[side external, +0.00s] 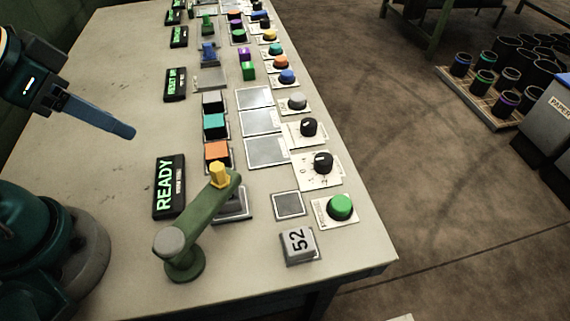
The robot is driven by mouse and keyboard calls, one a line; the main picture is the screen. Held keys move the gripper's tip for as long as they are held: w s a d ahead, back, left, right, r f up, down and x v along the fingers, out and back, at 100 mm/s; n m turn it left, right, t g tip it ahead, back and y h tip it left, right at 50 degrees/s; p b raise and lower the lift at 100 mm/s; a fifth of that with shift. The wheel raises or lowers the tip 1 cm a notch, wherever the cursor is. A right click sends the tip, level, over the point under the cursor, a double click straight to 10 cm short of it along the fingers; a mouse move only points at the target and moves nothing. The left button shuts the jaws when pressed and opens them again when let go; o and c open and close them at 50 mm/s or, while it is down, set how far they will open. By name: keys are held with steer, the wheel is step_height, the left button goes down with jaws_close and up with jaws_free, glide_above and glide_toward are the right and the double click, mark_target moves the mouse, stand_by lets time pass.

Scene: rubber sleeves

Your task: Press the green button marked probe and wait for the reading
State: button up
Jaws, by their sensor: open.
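A round green button (340,206) sits on a pale label plate (322,212) near the table's front right corner. The plate's lettering is too small to read surely. My gripper (122,131) is at the upper left, above the table, with long blue fingers seen nearly side-on. It is open and holds nothing that I can see. It is well apart from the green button.
A green jointed arm fixture with a yellow knob (219,174) stands between the display and the button. Black dials (323,162) and coloured blocks line the table.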

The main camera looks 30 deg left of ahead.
jaws_close()
stand_by(1.5)
